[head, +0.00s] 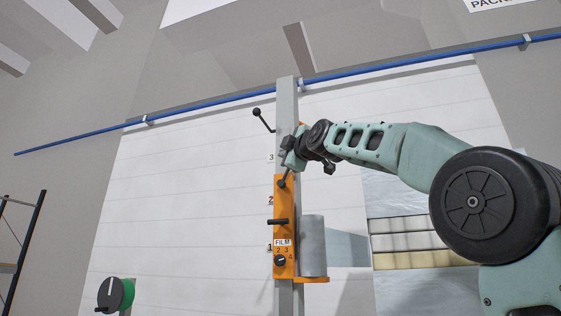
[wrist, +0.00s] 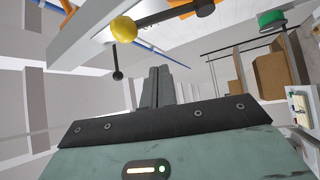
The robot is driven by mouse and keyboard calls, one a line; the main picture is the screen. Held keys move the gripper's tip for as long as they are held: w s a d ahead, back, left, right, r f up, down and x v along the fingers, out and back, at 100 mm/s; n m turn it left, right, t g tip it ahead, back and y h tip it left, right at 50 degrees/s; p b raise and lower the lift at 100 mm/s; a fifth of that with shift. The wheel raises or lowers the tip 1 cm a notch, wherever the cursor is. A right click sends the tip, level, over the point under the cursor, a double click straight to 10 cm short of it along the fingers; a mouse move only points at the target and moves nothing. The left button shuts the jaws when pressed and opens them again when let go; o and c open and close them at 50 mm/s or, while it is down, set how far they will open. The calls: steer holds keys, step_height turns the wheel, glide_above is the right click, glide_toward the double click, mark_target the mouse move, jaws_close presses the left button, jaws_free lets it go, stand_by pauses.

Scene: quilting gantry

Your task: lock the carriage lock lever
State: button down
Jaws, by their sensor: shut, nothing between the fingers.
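An orange carriage (head: 284,240) sits on the upright grey post (head: 286,95) and bears a "FILM" label. A short dark lever (head: 284,181) shows at the carriage's top, just below my gripper (head: 290,160). In the wrist view a dark lever with a yellow ball (wrist: 123,29) and a black end (wrist: 205,8) lies beyond my fingers, near the top edge. My gripper (wrist: 158,70) is shut and empty there, apart from that lever as far as I can tell. In the head view my wrist partly hides the fingertips. The lever's lock state cannot be told.
Another black-knobbed lever (head: 257,112) sticks out left from the post's upper part. A black handle (head: 278,221) and a grey roll (head: 313,245) are on the carriage. A black-and-green knob (head: 115,295) is at lower left. Shelved rolls (head: 410,242) stand at right.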

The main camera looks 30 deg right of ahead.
steer(key=shift+b+v, duration=1.2)
steer(key=shift+v, duration=1.4)
steer(key=shift+f, duration=0.1)
